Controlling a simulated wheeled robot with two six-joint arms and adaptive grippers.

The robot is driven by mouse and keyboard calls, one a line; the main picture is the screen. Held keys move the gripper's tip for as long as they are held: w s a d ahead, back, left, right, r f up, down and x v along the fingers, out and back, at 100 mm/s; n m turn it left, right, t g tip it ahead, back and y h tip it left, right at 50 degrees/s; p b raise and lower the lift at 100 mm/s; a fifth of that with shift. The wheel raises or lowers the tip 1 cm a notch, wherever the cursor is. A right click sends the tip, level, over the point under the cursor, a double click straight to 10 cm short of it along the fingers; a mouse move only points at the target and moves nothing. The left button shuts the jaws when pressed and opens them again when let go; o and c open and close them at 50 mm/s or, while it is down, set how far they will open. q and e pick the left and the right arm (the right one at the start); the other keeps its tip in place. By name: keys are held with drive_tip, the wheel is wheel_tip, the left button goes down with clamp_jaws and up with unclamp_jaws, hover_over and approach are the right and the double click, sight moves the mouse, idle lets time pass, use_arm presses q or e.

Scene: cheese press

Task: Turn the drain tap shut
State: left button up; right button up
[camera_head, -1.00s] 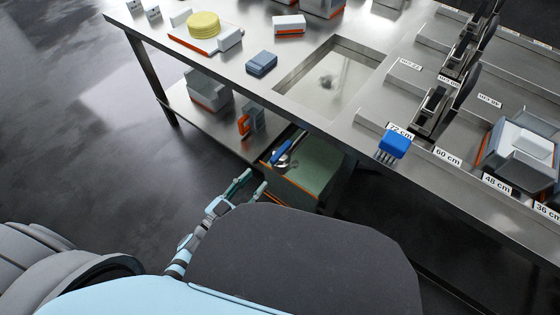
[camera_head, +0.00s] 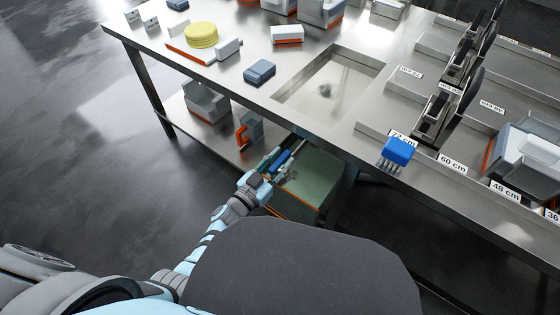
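A blue lever (camera_head: 281,160), which looks like the handle of the drain tap, shows below the table edge, under the sink and beside the green bin. It runs slantwise, and its metal body is mostly hidden by my gripper. My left gripper (camera_head: 275,166) has its fingertips at the lever, one on either side of it, and the fingers look apart. I cannot tell whether they touch the lever. My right gripper is not in view.
The green bin (camera_head: 313,181) stands close to the right of my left gripper. The steel table edge (camera_head: 318,134) passes just above. A grey and orange item (camera_head: 250,131) sits on the lower shelf to the left. The sink (camera_head: 330,85) lies above.

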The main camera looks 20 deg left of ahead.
use_arm(q)
clamp_jaws()
